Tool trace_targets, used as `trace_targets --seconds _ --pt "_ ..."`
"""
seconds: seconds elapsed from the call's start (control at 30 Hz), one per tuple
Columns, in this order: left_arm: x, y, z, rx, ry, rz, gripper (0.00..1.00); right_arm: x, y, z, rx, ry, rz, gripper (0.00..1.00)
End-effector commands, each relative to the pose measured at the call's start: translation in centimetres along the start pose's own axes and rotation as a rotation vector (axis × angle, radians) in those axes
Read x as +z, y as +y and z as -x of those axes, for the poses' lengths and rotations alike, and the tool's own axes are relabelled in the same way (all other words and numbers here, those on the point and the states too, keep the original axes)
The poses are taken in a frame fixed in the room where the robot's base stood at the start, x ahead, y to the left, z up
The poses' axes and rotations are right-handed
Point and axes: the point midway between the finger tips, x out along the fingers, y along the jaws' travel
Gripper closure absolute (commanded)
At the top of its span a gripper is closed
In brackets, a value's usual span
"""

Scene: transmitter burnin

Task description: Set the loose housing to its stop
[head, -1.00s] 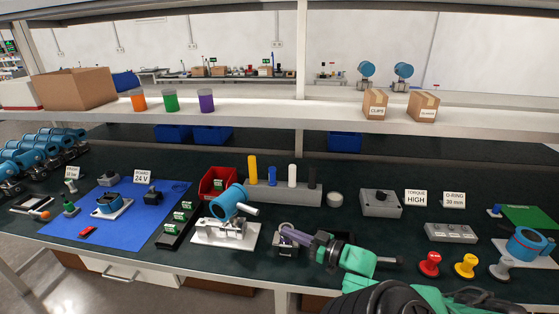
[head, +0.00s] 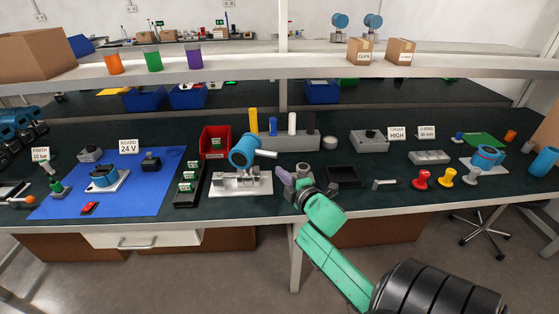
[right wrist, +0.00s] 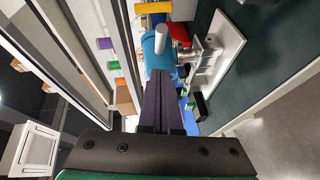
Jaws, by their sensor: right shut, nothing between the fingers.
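The loose housing (head: 244,151), a blue cylinder with a pale rod (head: 266,153) sticking out to the right, sits tilted on a metal holder on a white base plate (head: 258,190). My right gripper (head: 281,177) is shut and empty, just right of the base plate. In the right wrist view its dark purple fingers (right wrist: 157,82) point toward the housing (right wrist: 158,50), with the pale rod (right wrist: 174,34) above the tips. The fingers overlap the housing's lower edge there; I cannot tell whether they touch it. My left gripper is out of view.
Left of the plate stand a black strip (head: 188,198) with green parts and a red bin (head: 214,140). A grey rack (head: 290,142) with upright rods is behind. A black tray (head: 345,178) lies to the right. The shelf (head: 300,69) runs above the bench.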

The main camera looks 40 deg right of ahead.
Motion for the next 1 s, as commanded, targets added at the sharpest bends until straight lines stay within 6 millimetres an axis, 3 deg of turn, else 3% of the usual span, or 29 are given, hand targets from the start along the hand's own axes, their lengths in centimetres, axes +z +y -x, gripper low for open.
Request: trace_targets --seconds 0.23,0.4,0.87,1.0 --pt "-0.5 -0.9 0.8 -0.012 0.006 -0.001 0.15 -0.1 0.3 -5.6 0.003 0.0 -0.002 1.0" --pt "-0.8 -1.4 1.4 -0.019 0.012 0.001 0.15 2.1 0.2 -7.5 0.0 0.0 -0.001 1.0" --pt "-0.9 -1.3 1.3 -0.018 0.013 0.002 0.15 3.0 0.0 -8.2 0.0 0.001 -0.001 1.0" --pt "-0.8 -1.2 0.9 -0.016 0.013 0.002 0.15 4.7 0.3 -9.2 0.001 -0.001 0.004 1.0"
